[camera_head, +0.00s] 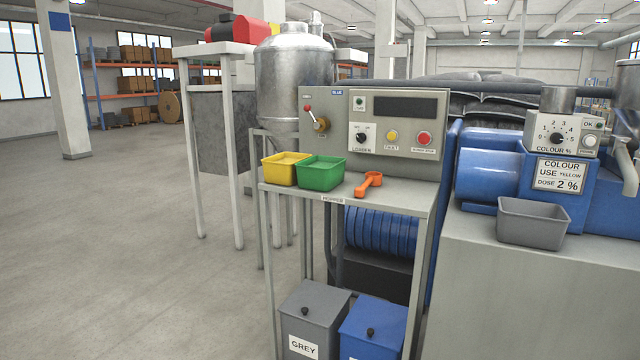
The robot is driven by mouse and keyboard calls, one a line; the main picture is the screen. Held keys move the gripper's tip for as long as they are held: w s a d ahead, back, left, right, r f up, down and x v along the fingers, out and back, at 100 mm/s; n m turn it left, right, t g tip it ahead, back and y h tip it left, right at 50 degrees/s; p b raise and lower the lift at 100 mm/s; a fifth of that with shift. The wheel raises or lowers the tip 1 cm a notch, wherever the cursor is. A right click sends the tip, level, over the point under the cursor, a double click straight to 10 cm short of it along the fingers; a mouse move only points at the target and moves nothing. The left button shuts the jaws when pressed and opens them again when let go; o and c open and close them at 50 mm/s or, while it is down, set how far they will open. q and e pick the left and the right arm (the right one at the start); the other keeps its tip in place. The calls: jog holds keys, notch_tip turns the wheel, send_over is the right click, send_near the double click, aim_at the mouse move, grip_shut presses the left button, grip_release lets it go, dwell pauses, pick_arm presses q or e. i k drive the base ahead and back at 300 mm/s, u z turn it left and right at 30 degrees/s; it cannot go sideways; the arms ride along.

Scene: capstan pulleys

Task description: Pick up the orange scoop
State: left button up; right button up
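The orange scoop (369,184) lies on the grey hopper shelf (400,194), to the right of the green bin. Its bowl end is at the upper right and its handle points down and to the left, close to the shelf's front edge. Nothing covers it. Neither of my grippers shows in the head view.
A yellow bin (284,169) and a green bin (320,174) stand left of the scoop. A control panel (385,135) with a red-knobbed lever (310,112) rises behind. A grey tray (531,223) sits on the right machine. Grey (312,322) and blue (373,330) lidded boxes stand below.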

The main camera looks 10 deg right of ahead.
aim_at(371, 178)
jog(key=u, duration=0.55)
jog(key=i, duration=1.9)
jog(key=z, duration=0.95)
